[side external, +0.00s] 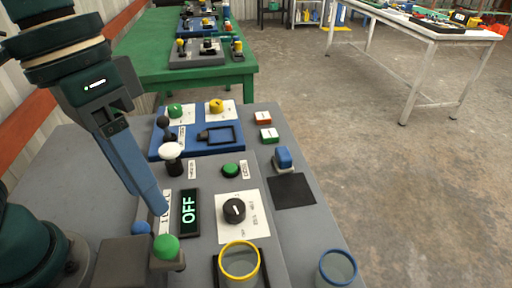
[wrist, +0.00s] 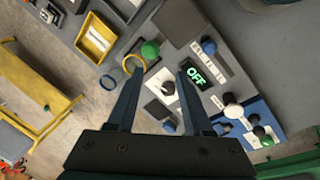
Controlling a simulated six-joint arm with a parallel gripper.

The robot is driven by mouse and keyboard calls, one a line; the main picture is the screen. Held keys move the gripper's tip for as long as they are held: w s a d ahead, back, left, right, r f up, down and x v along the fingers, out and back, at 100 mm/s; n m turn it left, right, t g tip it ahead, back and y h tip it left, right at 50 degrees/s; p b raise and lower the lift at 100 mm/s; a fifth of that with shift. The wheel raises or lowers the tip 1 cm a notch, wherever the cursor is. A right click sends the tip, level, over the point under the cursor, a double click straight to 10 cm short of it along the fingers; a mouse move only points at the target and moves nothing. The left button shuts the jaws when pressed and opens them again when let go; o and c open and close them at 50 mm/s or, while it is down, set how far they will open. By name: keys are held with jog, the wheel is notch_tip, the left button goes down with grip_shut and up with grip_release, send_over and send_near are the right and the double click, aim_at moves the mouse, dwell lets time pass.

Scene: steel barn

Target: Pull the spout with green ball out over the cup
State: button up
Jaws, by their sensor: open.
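The green ball (side external: 165,247) sits on a grey spout at the front edge of a grey dispenser block (side external: 127,249). The ball also shows in the wrist view (wrist: 150,50). A clear cup with a yellow rim (side external: 239,262) stands to the right of the ball, inside a dark square frame. Its rim shows in the wrist view (wrist: 134,63). My gripper (side external: 162,212) is open and empty, pointing down, with its fingertips near the ball but apart from it. In the wrist view the ball lies between and beyond my gripper's fingertips (wrist: 158,75).
A blue ball (side external: 140,228) stands left of the green one. A display reading OFF (side external: 189,212) and a black knob (side external: 234,210) are close by. A blue-rimmed cup (side external: 338,267) stands at right. A white-topped knob (side external: 172,151) rises behind. The black pad (side external: 291,190) is bare.

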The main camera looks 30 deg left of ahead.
aim_at(163, 237)
jog(key=shift+s+d+f+m+g, duration=0.2)
jog(key=shift+s+d+f+m, duration=0.15)
jog(key=shift+d, duration=0.2)
jog(key=shift+s+d+f+m+g, duration=0.2)
jog(key=shift+s+d+f+m, duration=0.1)
jog(key=shift+d, duration=0.2)
jog(key=shift+x, duration=2.35)
jog(key=shift+w+a, duration=0.1)
grip_shut()
